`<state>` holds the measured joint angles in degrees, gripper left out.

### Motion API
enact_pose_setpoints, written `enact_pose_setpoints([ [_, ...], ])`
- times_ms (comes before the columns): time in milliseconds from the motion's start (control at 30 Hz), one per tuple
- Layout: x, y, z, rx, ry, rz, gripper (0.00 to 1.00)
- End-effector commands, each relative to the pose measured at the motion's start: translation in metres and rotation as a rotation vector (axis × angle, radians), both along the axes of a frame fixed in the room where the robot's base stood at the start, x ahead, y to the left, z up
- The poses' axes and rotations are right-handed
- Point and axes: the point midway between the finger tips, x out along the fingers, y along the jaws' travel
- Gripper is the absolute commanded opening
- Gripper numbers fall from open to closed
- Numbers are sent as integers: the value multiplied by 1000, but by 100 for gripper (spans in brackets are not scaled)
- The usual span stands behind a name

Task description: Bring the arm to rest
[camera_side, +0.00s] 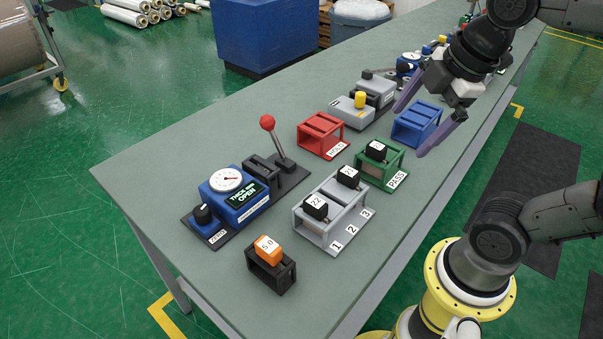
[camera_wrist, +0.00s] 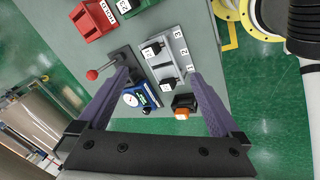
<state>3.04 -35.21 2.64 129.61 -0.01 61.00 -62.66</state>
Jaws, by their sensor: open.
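My gripper (camera_side: 420,122) is open and empty, raised above the right part of the bench near the blue stand (camera_side: 417,122). Its two purple fingers are spread wide. In the wrist view the gripper (camera_wrist: 160,92) also shows open, with nothing between the fingertips but the bench far below. My arm comes in from the upper right in the side view.
The bench (camera_side: 160,155) holds a blue gauge (camera_side: 232,190), a red-knobbed lever (camera_side: 268,124), a grey numbered rack (camera_side: 330,222) with black blocks, an orange block (camera_side: 267,247) on a black stand, a red holder (camera_side: 321,135) and a green holder (camera_side: 380,165). The front left corner is clear.

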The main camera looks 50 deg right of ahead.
Motion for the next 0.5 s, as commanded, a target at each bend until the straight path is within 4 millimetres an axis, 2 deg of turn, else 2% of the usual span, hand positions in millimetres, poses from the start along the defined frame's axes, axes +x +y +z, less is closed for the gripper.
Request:
enact_pose_setpoints([
  [33,-9,4,-5,43,-27,-86,100],
  [200,-27,10,-23,211,-83,-422,100],
  [400,-32,10,-40,374,-95,-771,100],
  [500,-29,10,-40,427,-106,-873,100],
])
